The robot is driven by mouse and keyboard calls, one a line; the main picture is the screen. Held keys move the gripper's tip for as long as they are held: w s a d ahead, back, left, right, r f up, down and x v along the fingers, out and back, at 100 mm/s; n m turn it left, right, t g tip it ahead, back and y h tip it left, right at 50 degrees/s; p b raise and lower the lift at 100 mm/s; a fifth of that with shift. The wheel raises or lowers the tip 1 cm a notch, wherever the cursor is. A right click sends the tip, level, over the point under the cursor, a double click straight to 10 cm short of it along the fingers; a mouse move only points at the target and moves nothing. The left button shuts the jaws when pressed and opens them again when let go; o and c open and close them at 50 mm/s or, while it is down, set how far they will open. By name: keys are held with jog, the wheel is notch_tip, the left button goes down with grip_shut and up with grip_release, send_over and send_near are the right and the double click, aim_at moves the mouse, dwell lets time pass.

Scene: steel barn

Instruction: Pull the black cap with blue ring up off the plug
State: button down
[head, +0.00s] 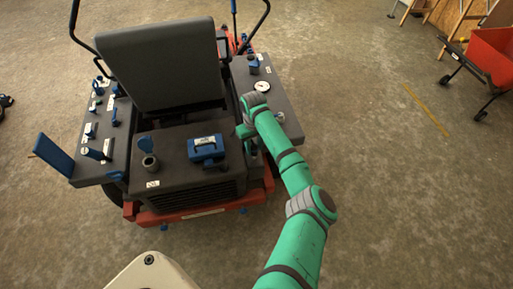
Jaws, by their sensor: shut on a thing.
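My gripper (246,133) is at the end of the green arm, low over the right rear part of the mower, between the rear hood and the right-hand panel. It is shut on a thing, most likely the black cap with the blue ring. The wrist and the small scale hide the fingertips, the cap and the plug under it, so I cannot tell whether the cap is still seated on the plug.
The mower's grey seat (160,65) rises left of my gripper. A blue-handled latch (206,148) and a blue-topped post (148,155) stand on the rear hood. A white round gauge (262,86) and a dark-and-blue fitting (253,65) are on the right-hand panel.

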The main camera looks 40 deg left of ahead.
aim_at(254, 146)
jog(key=c, duration=1.5)
grip_release()
jog(key=shift+r, duration=0.2)
jog(key=shift+o, duration=0.2)
notch_tip(254, 146, up, 11)
